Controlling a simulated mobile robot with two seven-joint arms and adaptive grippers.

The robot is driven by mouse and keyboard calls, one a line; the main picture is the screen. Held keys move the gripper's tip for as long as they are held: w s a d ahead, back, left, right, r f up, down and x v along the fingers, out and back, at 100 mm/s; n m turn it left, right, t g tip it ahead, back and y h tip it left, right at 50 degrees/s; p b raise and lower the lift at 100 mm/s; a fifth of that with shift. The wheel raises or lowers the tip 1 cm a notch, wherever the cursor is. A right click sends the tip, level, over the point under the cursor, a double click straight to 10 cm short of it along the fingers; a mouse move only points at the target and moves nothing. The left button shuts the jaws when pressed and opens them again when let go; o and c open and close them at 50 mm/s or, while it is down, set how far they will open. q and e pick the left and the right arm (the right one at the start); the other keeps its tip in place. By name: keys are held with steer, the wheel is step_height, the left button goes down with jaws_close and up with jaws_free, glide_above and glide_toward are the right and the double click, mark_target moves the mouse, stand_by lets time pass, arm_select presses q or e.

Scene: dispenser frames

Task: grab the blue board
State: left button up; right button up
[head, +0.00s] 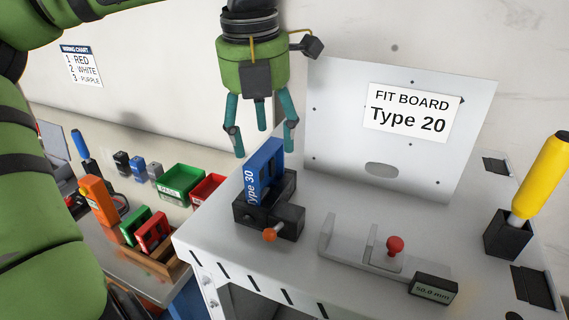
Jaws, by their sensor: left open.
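The blue board (265,170), labelled "Type 30", stands upright in a black vise-like holder (268,213) on the grey cabinet top. My left gripper (262,135) hangs above it, pointing down, with its teal fingers spread. One finger is to the left of the board and one is near its upper right. The board's top edge is just below or between the fingers; I cannot tell the exact depth. The gripper is open and empty. My right gripper is not in view.
A white panel (340,130) reading "FIT BOARD Type 20" stands behind. A gauge with a red knob (395,244) and a yellow-handled tool (540,180) are on the right. On the lower left bench are a green bin (180,185), a red bin (207,188) and a wooden tray (160,266) with boards.

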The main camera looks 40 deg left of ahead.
mark_target(259, 152)
arm_select(q)
steer(key=f+p, duration=0.1)
steer(key=s+f, duration=0.1)
steer(key=shift+a+f+p, duration=0.15)
steer(key=shift+f+p, duration=0.2)
steer(key=shift+p, duration=0.05)
steer(key=f, duration=0.1)
steer(key=w+f, duration=0.1)
steer(key=shift+a+f+p, duration=0.2)
steer(key=shift+f+p, duration=0.1)
steer(key=shift+w+f, duration=0.1)
steer(key=shift+f, duration=0.25)
steer(key=shift+s, duration=0.2)
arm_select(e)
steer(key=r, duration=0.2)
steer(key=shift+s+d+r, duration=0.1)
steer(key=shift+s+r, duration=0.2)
arm_select(q)
steer(key=shift+w+f+b, duration=0.1)
steer(key=shift+f+b, duration=0.15)
steer(key=shift+b, duration=0.25)
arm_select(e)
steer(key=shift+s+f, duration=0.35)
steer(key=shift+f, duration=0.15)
arm_select(q)
jaws_close()
